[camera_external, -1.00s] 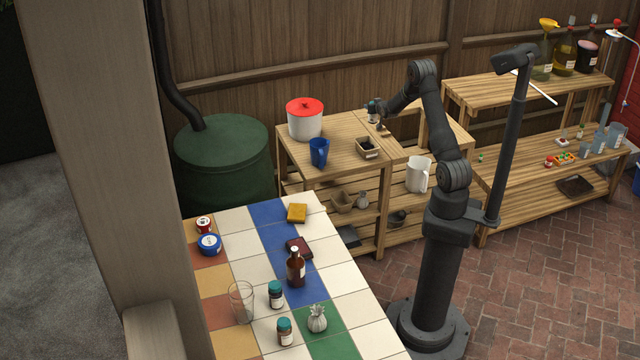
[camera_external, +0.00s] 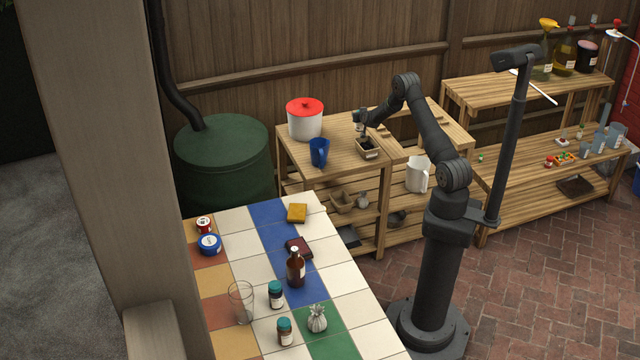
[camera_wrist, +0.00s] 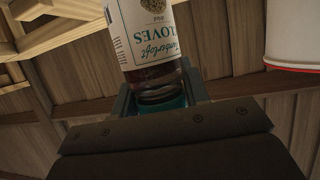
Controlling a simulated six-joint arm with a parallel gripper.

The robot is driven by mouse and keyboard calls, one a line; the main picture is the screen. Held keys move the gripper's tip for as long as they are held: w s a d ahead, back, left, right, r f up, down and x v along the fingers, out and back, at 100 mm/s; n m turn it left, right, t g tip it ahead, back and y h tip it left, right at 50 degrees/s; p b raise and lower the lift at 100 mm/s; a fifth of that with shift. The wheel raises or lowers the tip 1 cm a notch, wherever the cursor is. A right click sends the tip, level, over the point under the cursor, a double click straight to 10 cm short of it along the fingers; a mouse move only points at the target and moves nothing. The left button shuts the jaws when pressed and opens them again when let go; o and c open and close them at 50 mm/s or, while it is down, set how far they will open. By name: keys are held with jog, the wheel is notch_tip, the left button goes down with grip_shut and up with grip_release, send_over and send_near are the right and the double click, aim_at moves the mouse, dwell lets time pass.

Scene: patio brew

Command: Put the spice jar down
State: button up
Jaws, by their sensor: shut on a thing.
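My gripper (camera_external: 360,117) is shut on the spice jar (camera_wrist: 152,38), a glass jar with a white label reading "CLOVES". In the wrist view, which looks upside down, the jaws (camera_wrist: 160,97) grip the jar around its teal lid end. The jar hangs upright below the jaws. In the outside view the gripper is over the back wooden table (camera_external: 296,153), just behind a small dark-filled wooden box (camera_external: 367,149). The jar is small and dark there, and I cannot tell whether its base touches the table.
A white pot with a red lid (camera_external: 305,120) and a blue mug (camera_external: 319,152) stand left of my gripper. The tiled counter (camera_external: 345,255) in front holds two similar jars (camera_external: 276,294), a brown bottle (camera_external: 296,268) and a glass (camera_external: 241,302).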

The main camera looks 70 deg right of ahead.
jog(key=shift+f, duration=2)
jog(key=shift+f, duration=0.1)
jog(key=o, duration=1)
jog(key=v, duration=1.2)
jog(key=shift+d, duration=0.1)
